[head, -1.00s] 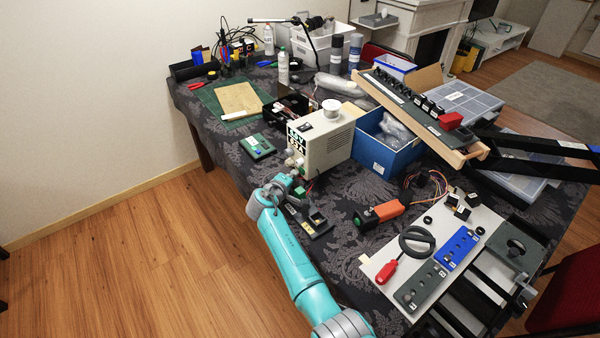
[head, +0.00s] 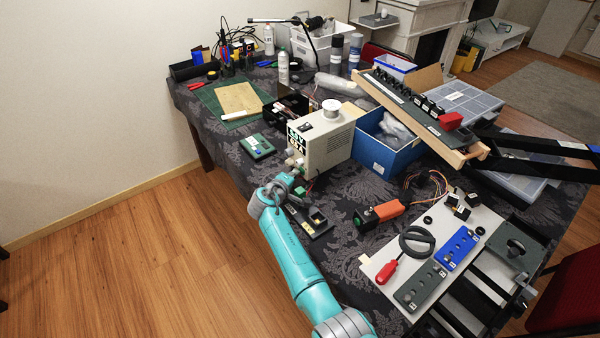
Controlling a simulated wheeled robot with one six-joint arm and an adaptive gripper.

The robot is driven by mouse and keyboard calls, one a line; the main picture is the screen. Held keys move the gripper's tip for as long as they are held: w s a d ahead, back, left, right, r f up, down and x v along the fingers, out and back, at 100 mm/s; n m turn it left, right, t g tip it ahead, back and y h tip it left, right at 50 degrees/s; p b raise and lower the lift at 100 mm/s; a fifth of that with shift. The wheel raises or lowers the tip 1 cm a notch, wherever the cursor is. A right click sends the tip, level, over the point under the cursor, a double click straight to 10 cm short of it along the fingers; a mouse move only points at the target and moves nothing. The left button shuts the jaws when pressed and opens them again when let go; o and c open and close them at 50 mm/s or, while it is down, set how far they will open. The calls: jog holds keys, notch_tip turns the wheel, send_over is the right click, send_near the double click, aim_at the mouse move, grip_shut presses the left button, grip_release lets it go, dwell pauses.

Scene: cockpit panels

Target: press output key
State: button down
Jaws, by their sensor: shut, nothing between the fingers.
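The bench power supply (head: 326,143) is a beige box on the dark patterned table. Its lit display (head: 297,139) faces left, with round knobs (head: 291,163) below it. The output key cannot be made out at this size; the lower front is partly hidden by my arm. My gripper (head: 289,181) is shut and empty, just in front of the supply's lower front. I cannot tell whether it touches the panel. A small green part (head: 299,190) shows beside the gripper.
A small dark stand (head: 315,222) lies just right of my arm. A green device (head: 257,146) sits left of the supply. A blue box (head: 378,155) stands to its right. An orange-handled tool (head: 381,213) lies nearer. Open floor lies left of the table.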

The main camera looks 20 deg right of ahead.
jog(key=shift+s+a, duration=0.1)
jog(key=shift+a, duration=0.15)
jog(key=shift+s+a, duration=0.3)
jog(key=shift+a, duration=0.65)
jog(key=shift+s+a, duration=0.3)
jog(key=shift+a, duration=0.65)
jog(key=shift+s+a, duration=0.3)
jog(key=shift+a, duration=0.65)
jog(key=shift+a, duration=0.1)
